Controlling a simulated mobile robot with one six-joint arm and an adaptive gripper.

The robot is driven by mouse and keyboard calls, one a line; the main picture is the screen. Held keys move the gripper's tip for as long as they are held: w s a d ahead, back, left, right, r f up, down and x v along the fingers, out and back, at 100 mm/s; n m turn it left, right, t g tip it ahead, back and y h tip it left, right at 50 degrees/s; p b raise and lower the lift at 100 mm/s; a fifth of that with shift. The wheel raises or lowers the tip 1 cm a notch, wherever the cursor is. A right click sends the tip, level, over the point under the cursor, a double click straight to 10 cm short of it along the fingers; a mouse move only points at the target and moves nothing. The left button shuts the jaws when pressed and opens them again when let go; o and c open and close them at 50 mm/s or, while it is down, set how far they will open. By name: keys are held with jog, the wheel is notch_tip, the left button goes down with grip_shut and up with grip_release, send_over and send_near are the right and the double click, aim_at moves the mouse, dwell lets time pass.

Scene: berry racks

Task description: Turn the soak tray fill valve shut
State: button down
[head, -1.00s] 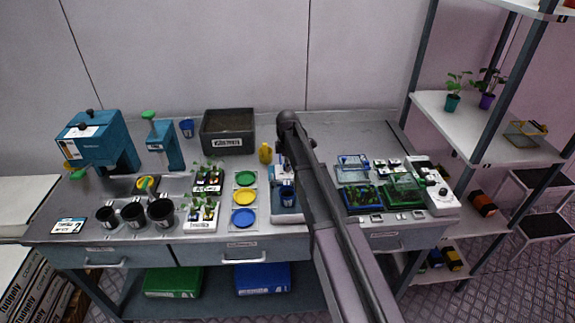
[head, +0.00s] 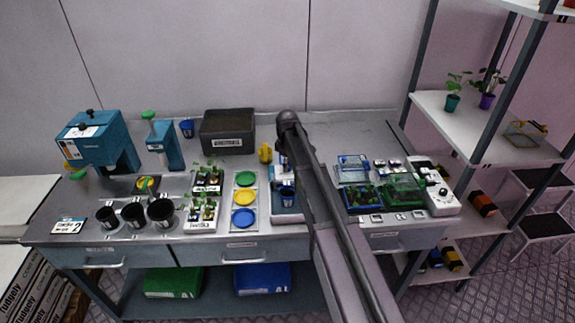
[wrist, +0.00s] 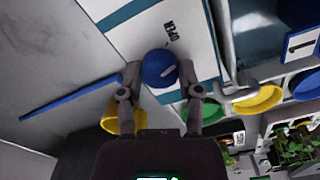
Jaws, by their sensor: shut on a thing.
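In the wrist view a round blue knob (wrist: 158,68) stands on a white panel (wrist: 172,22) with a blue stripe, beside the printed word OPEN. I take this knob to be the fill valve. My gripper (wrist: 158,76) has one finger on each side of the knob and is shut on it. A pale mark shows on the knob's face; I cannot tell how far it is turned. In the head view my arm hides the gripper and the knob. A white and blue unit (head: 284,213) shows just left of my arm.
A dark grey bin (head: 228,131) is at the back. The bench top right of my arm's end is clear.

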jog(key=m, duration=0.6)
jog(key=shift+s+m, duration=0.1)
jog(key=shift+m, duration=0.2)
jog(key=m, duration=0.6)
jog(key=shift+m, duration=0.4)
jog(key=shift+c, duration=1.3)
grip_release()
jog(key=shift+n, duration=0.3)
